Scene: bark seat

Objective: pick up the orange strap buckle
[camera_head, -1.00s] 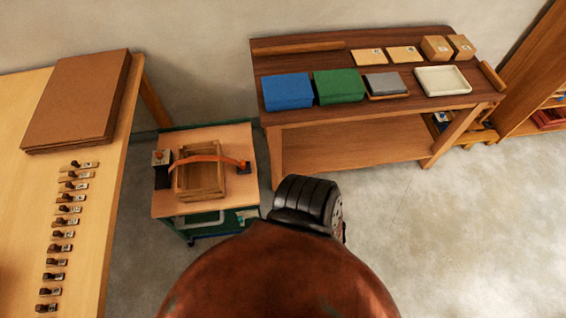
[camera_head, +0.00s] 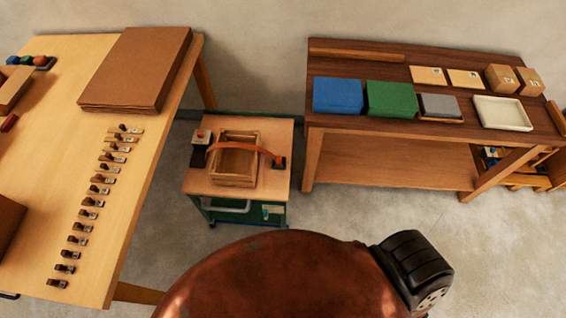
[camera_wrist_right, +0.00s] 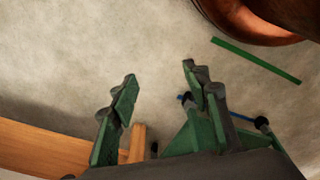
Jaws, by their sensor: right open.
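The orange strap (camera_head: 240,144) arches over an open wooden frame (camera_head: 222,180) on the small cart in the head view. A dark block (camera_head: 279,162) is at its right end. Its left end meets a dark piece below a small pale box with a red top (camera_head: 202,135). Which part is the buckle is too small to tell. My right gripper (camera_wrist_right: 158,80) is open and empty in the right wrist view, with bare floor beyond its fingertips. The strap is not visible in that view. My left gripper is in neither current view.
The cart (camera_head: 270,192) stands between a light wooden table (camera_head: 150,150) with a row of small tools and a dark bench (camera_head: 360,55) with blue and green boxes and a pale tray (camera_head: 502,113). Open floor (camera_head: 400,220) lies in front of the bench.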

